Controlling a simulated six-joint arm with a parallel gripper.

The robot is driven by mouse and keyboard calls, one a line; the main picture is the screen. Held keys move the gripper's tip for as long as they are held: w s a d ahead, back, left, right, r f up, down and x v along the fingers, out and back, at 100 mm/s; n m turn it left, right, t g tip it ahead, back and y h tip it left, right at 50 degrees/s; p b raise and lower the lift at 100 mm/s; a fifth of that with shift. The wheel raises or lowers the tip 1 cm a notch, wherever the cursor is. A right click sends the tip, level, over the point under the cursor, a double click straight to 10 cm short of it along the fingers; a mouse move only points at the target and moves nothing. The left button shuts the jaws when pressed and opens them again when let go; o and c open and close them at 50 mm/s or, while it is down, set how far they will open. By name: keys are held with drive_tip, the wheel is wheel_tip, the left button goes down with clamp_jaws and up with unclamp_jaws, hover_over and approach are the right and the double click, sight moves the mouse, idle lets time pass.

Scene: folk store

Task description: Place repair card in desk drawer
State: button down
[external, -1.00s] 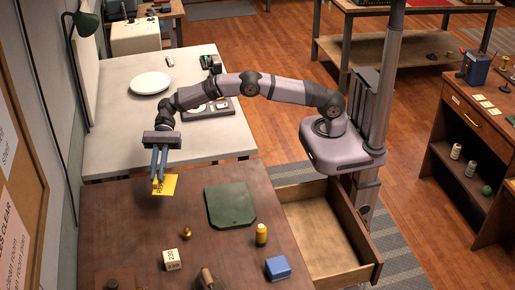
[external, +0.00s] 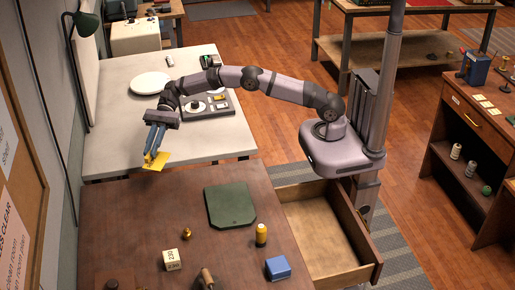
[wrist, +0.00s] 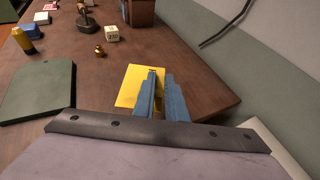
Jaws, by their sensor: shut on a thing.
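The yellow repair card (external: 155,161) is held by my gripper (external: 151,153) above the far left corner of the brown desk, near the edge of the white table. In the wrist view the card (wrist: 133,87) lies behind the blue fingers of my gripper (wrist: 158,82), which partly cover it. The desk drawer (external: 328,237) is pulled out on the right side of the desk. It is open and looks empty inside.
On the brown desk (external: 130,225) are a green mat (external: 230,206), a yellow bottle (external: 261,234), a blue box (external: 278,268), a small brass piece (external: 187,233) and a numbered cube (external: 171,260). The white table (external: 110,140) holds a plate (external: 152,84) and a dark tray (external: 222,111).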

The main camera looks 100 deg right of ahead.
drive_tip(key=s+d+r+m+t+h+b, duration=0.1)
drive_tip(key=s+d+m+t+h, duration=0.2)
drive_tip(key=d, duration=1)
drive_tip(key=s+d+r+m+t+h+b, duration=0.15)
drive_tip(key=d+m+h, duration=0.25)
drive_tip(key=d, duration=0.9)
drive_tip(key=s+d+r+m+t+h+b, duration=0.1)
drive_tip(key=s+d+m+t+h, duration=0.25)
drive_tip(key=d, duration=0.95)
drive_tip(key=s+d+f+m+g+h, duration=0.1)
drive_tip(key=d+f+m+h, duration=0.15)
drive_tip(key=d, duration=0.35)
drive_tip(key=s+d+f+m+g+h, duration=0.1)
drive_tip(key=s+d+f+m+h, duration=0.1)
drive_tip(key=d+m+h, duration=0.25)
drive_tip(key=shift+n+y, duration=0.35)
drive_tip(key=shift+w+d+f, duration=0.1)
drive_tip(key=shift+f, duration=2.3)
drive_tip(key=shift+w+d+f, duration=0.1)
drive_tip(key=shift+f, duration=2.3)
drive_tip(key=shift+f+b, duration=0.2)
drive_tip(key=shift+b, duration=0.2)
drive_tip(key=c, duration=1.8)
unclamp_jaws()
drive_tip(key=shift+r, duration=0.15)
